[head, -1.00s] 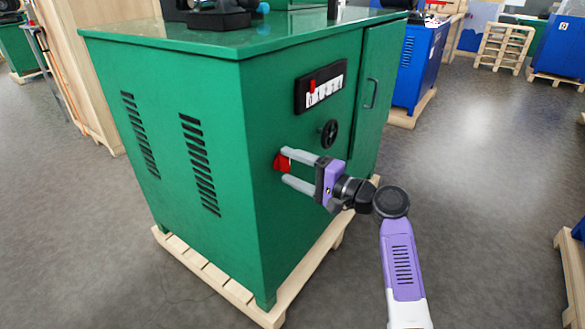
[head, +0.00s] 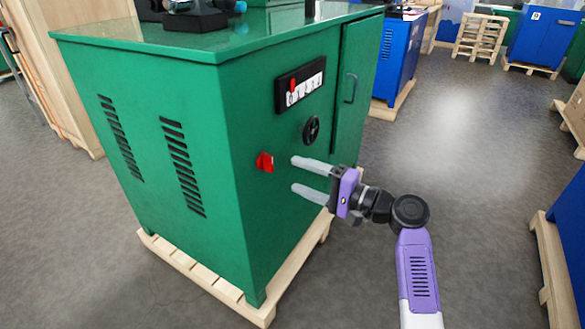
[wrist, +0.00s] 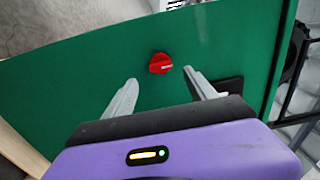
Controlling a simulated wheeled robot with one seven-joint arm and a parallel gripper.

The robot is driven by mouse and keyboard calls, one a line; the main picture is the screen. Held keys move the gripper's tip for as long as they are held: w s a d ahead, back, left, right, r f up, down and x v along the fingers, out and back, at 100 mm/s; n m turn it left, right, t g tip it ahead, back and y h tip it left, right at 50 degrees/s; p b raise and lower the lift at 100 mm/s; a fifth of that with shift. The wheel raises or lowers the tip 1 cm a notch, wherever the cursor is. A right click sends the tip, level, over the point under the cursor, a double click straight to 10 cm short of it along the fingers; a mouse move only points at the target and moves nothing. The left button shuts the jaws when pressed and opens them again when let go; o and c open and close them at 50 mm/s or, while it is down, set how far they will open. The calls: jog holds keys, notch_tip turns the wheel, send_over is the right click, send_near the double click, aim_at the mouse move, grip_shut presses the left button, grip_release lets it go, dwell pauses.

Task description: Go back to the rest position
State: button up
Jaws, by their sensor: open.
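My gripper (head: 294,175) is open and empty, a little to the right of the red knob (head: 265,162) on the green cabinet's side in the head view. A gap shows between the fingertips and the knob. In the wrist view, the red knob (wrist: 160,63) lies ahead of and between the two spread fingers (wrist: 160,80), touching neither. The green cabinet (head: 180,110) stands upright on a wooden pallet (head: 190,262).
The cabinet panel also has a black handwheel (head: 311,130) and a dial plate with a red pointer (head: 300,86). A door handle (head: 351,88) sticks out farther right. A blue cabinet (head: 553,38) stands at the far right. Grey floor (head: 460,150) is open to the right.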

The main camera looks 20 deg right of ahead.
jog(key=d+t+h, duration=0.3)
jog(key=d+h, duration=0.3)
jog(key=d, duration=0.1)
jog(key=s+f+n+h, duration=0.1)
jog(key=s+f+h, duration=0.55)
jog(key=s, duration=0.45)
jog(key=s+a+n+g+y, duration=0.1)
jog(key=s+a+n, duration=0.25)
jog(key=s, duration=0.85)
jog(key=s+a+n+g, duration=0.1)
jog(key=s+a+n, duration=0.25)
jog(key=s, duration=0.95)
jog(key=s+a+n+g+y, duration=0.1)
jog(key=s+a+n, duration=0.3)
jog(key=s, duration=0.8)
notch_tip(320, 180, up, 21)
jog(key=m+p, duration=0.1)
jog(key=p, duration=2.1)
jog(key=shift+a+f, duration=0.15)
jog(key=shift+a, duration=0.2)
jog(key=shift+f, duration=0.1)
